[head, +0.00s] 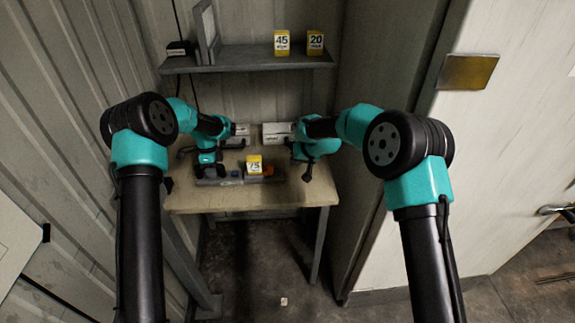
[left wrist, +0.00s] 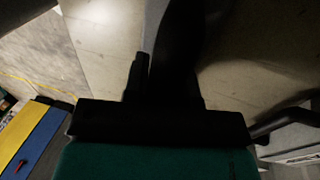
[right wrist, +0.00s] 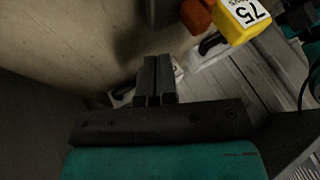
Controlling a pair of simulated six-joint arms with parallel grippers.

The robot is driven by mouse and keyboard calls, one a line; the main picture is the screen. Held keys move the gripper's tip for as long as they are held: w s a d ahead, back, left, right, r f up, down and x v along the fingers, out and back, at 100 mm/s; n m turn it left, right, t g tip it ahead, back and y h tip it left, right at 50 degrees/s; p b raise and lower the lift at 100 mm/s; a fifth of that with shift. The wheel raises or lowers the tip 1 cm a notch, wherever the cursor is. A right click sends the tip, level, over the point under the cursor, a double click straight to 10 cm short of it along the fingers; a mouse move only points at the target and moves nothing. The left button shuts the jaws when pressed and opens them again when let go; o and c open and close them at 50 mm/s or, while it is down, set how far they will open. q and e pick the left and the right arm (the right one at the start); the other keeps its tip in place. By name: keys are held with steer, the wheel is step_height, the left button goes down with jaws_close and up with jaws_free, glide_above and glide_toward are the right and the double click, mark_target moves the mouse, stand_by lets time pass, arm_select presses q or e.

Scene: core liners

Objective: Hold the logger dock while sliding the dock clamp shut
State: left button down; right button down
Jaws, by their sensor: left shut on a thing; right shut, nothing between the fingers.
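The logger dock (head: 236,181) looks like a low grey base on the table, with a yellow block marked 75 (head: 254,164) on or just behind it. An orange block (head: 268,171) is at its right part; I cannot tell if this is the dock clamp. The yellow block (right wrist: 242,16) and orange block (right wrist: 197,16) also show in the right wrist view. My left gripper (head: 208,170) is shut on a dark part at the dock's left end; the left wrist view is too dark to show the grip clearly. My right gripper (right wrist: 156,78) is shut and empty, right of the dock.
The wooden table (head: 245,202) has bare room along its front edge. White boxes (head: 277,132) stand at its back. A shelf (head: 247,62) above holds yellow blocks marked 45 (head: 282,43) and 20 (head: 315,43). A tall panel stands close on the right.

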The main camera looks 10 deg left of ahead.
steer(key=v, duration=0.5)
steer(key=shift+d+r, duration=0.1)
arm_select(q)
steer(key=c, duration=0.8)
jaws_free()
steer(key=shift+c, duration=0.2)
step_height(320, 180, up, 12)
steer(key=w, duration=0.2)
steer(key=shift+a, duration=0.35)
steer(key=shift+w+f, duration=0.1)
